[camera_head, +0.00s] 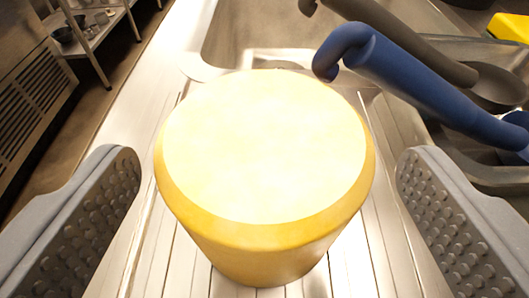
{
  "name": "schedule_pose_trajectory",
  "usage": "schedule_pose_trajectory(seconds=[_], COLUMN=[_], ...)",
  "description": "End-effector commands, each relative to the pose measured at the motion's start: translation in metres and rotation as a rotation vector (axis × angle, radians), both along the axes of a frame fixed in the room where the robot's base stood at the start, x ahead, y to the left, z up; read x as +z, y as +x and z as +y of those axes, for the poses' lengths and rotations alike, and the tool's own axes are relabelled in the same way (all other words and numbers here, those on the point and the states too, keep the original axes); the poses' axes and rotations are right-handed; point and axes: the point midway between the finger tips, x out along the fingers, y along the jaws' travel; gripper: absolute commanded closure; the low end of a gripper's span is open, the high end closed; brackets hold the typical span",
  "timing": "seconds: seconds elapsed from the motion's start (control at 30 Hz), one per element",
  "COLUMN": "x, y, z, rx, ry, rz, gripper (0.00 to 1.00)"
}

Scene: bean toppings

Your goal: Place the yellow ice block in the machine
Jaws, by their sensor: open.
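The yellow ice block (264,150) stands upright on a ribbed metal drainboard (160,270) in the middle of the view. It is a round, tapered block with a pale top and a darker yellow side. My gripper (265,185) is open, with one grey studded finger to the left of the block and one to the right. Clear gaps show between each finger and the block. The machine is not clearly seen in this view.
A sink basin (285,35) lies behind the block. A blue hooked handle (430,85) and a dark ladle (490,85) lie close by at the upper right. A yellow object (509,27) is at the far upper right. A metal shelf (95,30) stands at the upper left beyond the counter edge.

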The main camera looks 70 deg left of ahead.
Motion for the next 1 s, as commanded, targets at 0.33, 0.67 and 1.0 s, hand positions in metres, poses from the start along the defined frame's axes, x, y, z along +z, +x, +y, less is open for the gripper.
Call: schedule_pose_trajectory(seconds=[0.33,0.67,1.0], x=[-0.017,-0.017,-0.017], y=[0.01,0.012,0.012], z=[0.037,0.04,0.04], rx=[0.003,0.002,0.001], ry=[0.0,0.001,0.001], rz=[0.002,0.001,0.0], gripper=[0.15,0.18,0.66])
